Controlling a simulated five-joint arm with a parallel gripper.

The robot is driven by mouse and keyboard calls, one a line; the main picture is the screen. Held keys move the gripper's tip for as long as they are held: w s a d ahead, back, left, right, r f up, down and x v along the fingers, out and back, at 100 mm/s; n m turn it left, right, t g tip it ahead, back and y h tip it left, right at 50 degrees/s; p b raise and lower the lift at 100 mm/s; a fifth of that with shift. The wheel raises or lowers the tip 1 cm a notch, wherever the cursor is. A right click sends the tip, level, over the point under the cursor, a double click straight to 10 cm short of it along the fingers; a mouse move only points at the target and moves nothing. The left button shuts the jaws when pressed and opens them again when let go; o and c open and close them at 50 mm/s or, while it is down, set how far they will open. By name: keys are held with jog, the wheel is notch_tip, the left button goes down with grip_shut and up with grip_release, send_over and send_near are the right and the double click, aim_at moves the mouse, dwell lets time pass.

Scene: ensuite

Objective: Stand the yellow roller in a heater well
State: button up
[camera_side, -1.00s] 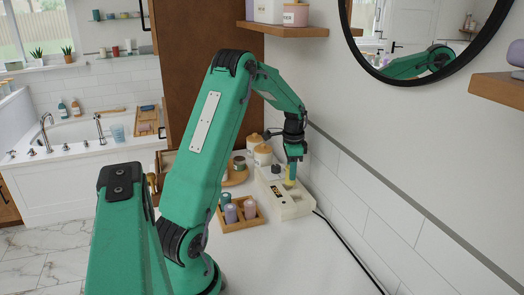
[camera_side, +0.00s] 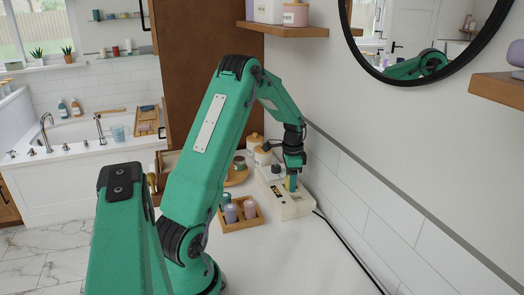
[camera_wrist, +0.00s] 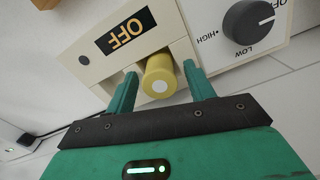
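The yellow roller (camera_wrist: 161,76) shows end-on in the wrist view, with a pale disc on its near end. It stands at the cream heater (camera_side: 296,209), beside the OFF display; its lower end is hidden, so I cannot tell how deep it sits in a well. My gripper (camera_wrist: 161,84) has one finger on each side of the roller, with narrow gaps showing on both sides. It is open around the roller. The heater (camera_wrist: 98,66) also shows a dark HIGH/LOW dial.
A wooden tray (camera_side: 241,227) with lilac and teal rollers stands left of the heater. Lidded jars (camera_side: 262,156) are behind it. The tiled wall is close on the right, and a black cord (camera_side: 345,246) runs along it. The front counter is clear.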

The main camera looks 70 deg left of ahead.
jog(key=shift+r, duration=0.1)
notch_tip(320, 180, up, 12)
dwell(1.0)
jog(key=shift+d+r, duration=0.1)
dwell(0.4)
jog(key=s+d+r+t, duration=0.1)
jog(key=d+r, duration=0.2)
jog(key=d, duration=0.3)
jog(key=s+d+r+n+t+y, duration=0.1)
jog(key=s+d+r, duration=0.15)
jog(key=d, duration=0.45)
jog(key=s+d+r+t, duration=0.1)
jog(key=d+r, duration=0.2)
jog(key=d, duration=0.3)
jog(key=s+d+f+n+t+h, duration=0.1)
jog(key=s+d+n+t, duration=0.1)
jog(key=s+d, duration=0.9)
jog(key=shift+d+t, duration=0.3)
